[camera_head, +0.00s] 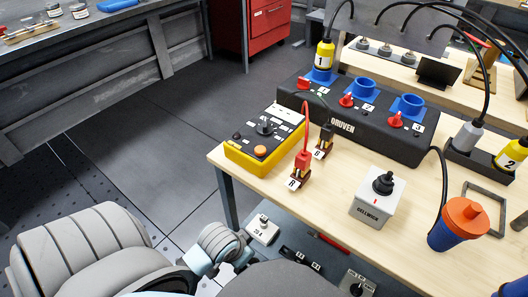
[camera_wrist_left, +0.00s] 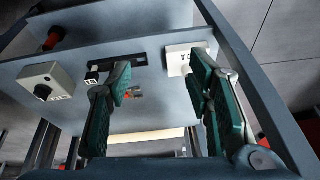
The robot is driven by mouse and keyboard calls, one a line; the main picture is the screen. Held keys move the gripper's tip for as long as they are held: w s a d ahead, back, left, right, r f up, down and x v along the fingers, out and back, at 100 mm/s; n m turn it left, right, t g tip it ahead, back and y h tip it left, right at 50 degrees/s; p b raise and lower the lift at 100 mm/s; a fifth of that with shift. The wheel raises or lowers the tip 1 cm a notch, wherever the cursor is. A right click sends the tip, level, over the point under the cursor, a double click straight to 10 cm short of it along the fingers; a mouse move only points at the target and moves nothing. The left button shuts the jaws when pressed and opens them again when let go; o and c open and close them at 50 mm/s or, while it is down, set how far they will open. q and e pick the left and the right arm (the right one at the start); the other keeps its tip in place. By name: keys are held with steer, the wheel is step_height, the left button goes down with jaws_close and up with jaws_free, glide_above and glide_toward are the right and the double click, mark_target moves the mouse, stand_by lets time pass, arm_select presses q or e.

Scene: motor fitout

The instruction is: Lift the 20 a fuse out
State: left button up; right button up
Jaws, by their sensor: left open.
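In the head view, a pale block labelled 20 A (camera_head: 262,230), with a small dark-and-light top, sits at the left end of the low shelf under the table. A pale block with a similar but partly unreadable label (camera_wrist_left: 177,60) shows in the left wrist view, partly behind the right-hand finger. My left gripper (camera_wrist_left: 162,70) is open with two green fingers and nothing held between them. The pale block is beyond the fingertips, nearer the right-hand finger; contact cannot be told. The head view shows arm parts near the 20 A block, but not the fingertips. My right gripper is not in view.
The low shelf (camera_wrist_left: 150,112) also carries a dark slotted holder (camera_wrist_left: 97,68) and a knob box (camera_wrist_left: 45,85). Frame bars flank it. Above, the wooden table (camera_head: 335,235) holds a yellow control box (camera_head: 250,162), a black socket unit (camera_head: 400,138) and cables.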

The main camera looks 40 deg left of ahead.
arm_select(q)
steer(key=n, duration=0.1)
glide_toward(263, 218)
step_height(263, 218, down, 2)
steer(key=shift+t, duration=0.4)
steer(key=b+x, duration=0.4)
steer(key=x, duration=0.2)
steer(key=shift+b+x, duration=0.45)
steer(key=shift+x, duration=0.45)
steer(key=shift+r, duration=0.15)
steer(key=c, duration=1)
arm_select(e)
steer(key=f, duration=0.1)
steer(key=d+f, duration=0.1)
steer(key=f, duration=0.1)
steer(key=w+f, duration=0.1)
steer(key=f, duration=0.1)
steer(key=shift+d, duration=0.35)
